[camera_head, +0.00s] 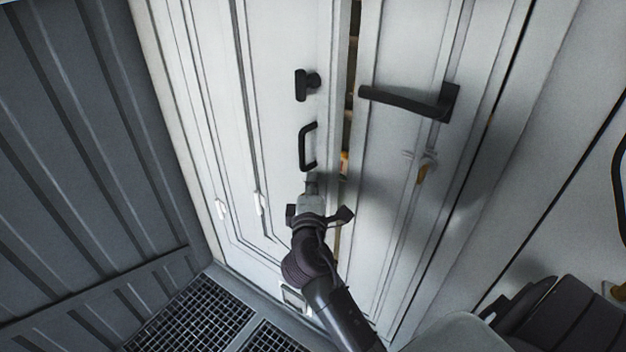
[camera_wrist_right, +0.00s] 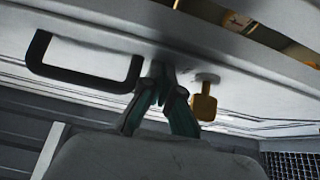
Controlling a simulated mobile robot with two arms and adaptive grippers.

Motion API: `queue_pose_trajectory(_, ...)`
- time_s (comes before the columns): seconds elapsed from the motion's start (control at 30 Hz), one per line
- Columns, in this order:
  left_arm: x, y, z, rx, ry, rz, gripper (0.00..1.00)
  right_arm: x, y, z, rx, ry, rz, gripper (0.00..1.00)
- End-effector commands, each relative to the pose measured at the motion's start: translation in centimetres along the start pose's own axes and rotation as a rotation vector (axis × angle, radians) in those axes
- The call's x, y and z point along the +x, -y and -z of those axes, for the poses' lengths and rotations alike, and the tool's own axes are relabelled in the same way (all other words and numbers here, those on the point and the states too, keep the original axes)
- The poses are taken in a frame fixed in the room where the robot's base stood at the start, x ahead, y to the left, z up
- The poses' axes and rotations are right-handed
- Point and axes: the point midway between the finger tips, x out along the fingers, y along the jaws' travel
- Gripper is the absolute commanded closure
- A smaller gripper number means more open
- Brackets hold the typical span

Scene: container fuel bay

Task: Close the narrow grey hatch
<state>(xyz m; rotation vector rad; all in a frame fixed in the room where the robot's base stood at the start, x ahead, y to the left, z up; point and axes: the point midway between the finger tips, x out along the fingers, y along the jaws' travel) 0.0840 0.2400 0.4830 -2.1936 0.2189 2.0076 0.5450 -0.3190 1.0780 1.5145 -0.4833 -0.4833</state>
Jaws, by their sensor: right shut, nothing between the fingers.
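The narrow grey hatch appears to be the pale left-hand door (camera_head: 275,150), though I cannot be sure which panel is meant. It bears a black pull handle (camera_head: 308,147), also in the right wrist view (camera_wrist_right: 85,75), and a black knob (camera_head: 306,85) above. A narrow dark gap shows along its right edge, so it stands slightly ajar. My right gripper (camera_head: 312,182) is shut and empty, just below the handle at the door face. In the right wrist view its fingertips (camera_wrist_right: 158,70) are together close to the panel; contact is unclear. My left gripper is out of view.
The right-hand door (camera_head: 400,200) has a black lever handle (camera_head: 412,101). A yellow key-like piece (camera_wrist_right: 203,101) is beside my right fingers in the wrist view. A ribbed grey wall (camera_head: 80,150) stands at left. Dark floor grating (camera_head: 195,318) lies below.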

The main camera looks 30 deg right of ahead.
Motion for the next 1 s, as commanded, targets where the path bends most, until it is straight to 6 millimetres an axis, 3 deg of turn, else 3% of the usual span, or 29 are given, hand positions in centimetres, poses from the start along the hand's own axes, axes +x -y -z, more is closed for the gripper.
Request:
queue_pose_trajectory(0.17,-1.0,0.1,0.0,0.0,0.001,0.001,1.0,0.8,-0.2,-0.8,-0.008,-0.033,0.0,1.0)
queue_pose_trajectory(0.33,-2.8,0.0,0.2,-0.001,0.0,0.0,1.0,3.1,-0.5,-3.0,-0.01,-0.119,-0.002,1.0)
queue_pose_trajectory(0.5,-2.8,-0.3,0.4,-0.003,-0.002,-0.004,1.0,5.2,-0.1,-4.5,-0.003,-0.127,0.0,1.0)
queue_pose_trajectory(1.0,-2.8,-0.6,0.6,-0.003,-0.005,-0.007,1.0,5.8,-0.3,-5.0,-0.002,-0.12,-0.005,1.0)
